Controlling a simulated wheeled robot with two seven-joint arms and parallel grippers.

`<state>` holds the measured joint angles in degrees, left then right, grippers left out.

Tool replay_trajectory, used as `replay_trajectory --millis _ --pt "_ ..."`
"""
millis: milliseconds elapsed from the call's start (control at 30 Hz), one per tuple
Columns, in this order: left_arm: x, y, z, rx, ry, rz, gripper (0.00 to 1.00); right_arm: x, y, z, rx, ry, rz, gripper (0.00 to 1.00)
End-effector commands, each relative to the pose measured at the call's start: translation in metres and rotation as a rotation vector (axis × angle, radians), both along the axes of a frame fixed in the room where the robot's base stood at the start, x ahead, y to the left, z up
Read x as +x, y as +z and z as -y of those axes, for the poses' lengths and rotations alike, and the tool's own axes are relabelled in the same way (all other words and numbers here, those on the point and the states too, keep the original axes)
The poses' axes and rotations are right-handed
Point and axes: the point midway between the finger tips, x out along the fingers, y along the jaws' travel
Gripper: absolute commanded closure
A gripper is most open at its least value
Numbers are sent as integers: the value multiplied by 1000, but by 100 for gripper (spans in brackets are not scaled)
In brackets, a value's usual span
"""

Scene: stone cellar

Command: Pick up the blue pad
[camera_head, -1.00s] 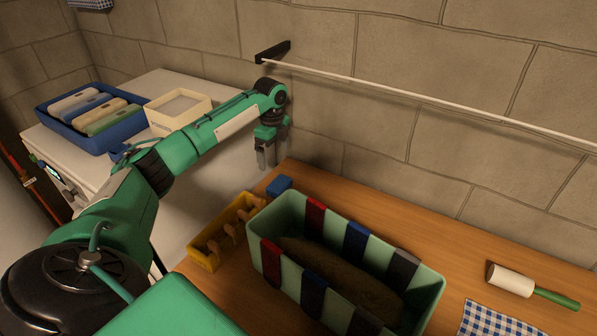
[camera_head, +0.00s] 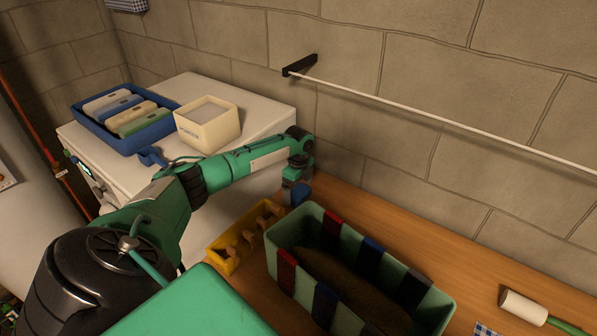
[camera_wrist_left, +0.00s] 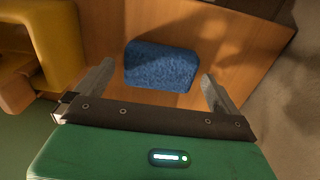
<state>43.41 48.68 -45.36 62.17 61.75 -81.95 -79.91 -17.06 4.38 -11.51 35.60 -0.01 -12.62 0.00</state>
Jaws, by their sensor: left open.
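The blue pad (camera_head: 300,194) lies on the wooden table at its back left, close to the wall. In the left wrist view the pad (camera_wrist_left: 162,67) is a small, textured blue block with rounded corners. My left gripper (camera_head: 292,190) is just over the pad and partly hides it in the head view. In the left wrist view the left gripper (camera_wrist_left: 158,82) is open, with one finger to each side of the pad. A gap shows between each finger and the pad. I cannot tell whether the fingertips reach the table. My right gripper is not in view.
A yellow bin (camera_head: 222,262) and a green planter with coloured bands (camera_head: 276,238) stand close to the pad. The stone wall (camera_head: 345,130) with a white rod is behind. A blue tray (camera_head: 136,149) and a cream box (camera_head: 207,143) sit on a white cabinet.

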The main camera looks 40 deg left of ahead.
Motion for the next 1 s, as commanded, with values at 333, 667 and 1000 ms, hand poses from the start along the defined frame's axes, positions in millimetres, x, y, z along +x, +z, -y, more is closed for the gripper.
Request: replay_trajectory --millis 333,667,1000 --pt "0 -22 0 0 0 0 0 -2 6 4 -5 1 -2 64" --pt "0 -21 0 0 0 0 40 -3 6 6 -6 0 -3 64" --pt "1 -10 0 -1 0 3 44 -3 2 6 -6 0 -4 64"
